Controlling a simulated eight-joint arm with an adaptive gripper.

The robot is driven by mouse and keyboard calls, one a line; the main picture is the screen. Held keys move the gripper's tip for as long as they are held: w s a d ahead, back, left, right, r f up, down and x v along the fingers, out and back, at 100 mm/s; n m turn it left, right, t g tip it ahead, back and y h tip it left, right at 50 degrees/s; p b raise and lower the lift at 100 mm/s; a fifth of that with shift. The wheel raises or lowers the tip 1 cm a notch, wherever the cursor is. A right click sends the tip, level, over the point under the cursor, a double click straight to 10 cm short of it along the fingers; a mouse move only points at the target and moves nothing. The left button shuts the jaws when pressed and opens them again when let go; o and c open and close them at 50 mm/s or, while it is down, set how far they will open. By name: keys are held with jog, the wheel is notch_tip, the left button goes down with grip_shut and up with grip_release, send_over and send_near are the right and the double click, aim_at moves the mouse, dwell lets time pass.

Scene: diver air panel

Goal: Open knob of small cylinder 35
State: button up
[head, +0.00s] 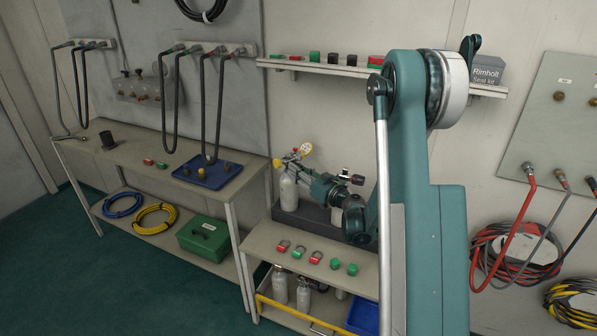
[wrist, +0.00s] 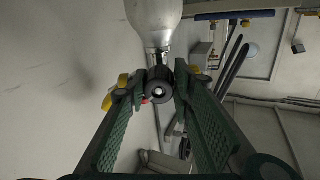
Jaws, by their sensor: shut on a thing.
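A small grey cylinder (head: 289,191) stands upright in a dark rack on the bench in the head view. Its metal body also fills the top of the wrist view (wrist: 154,18), with the valve neck below it. A round dark knob (wrist: 158,91) with a pale centre faces the wrist camera. My gripper (wrist: 160,88) has one green finger on each side of this knob and is shut on it. In the head view my gripper (head: 311,180) reaches the valve from the right and hides part of it. No number on the cylinder is readable.
Several red and green fittings (head: 316,257) lie along the bench front. More cylinders (head: 303,297) stand on the lower shelf.

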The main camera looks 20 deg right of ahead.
jog(key=o, duration=0.9)
jog(key=shift+s, duration=0.1)
jog(key=v, duration=1.1)
jog(key=shift+s+d, duration=0.2)
jog(key=shift+s, duration=0.15)
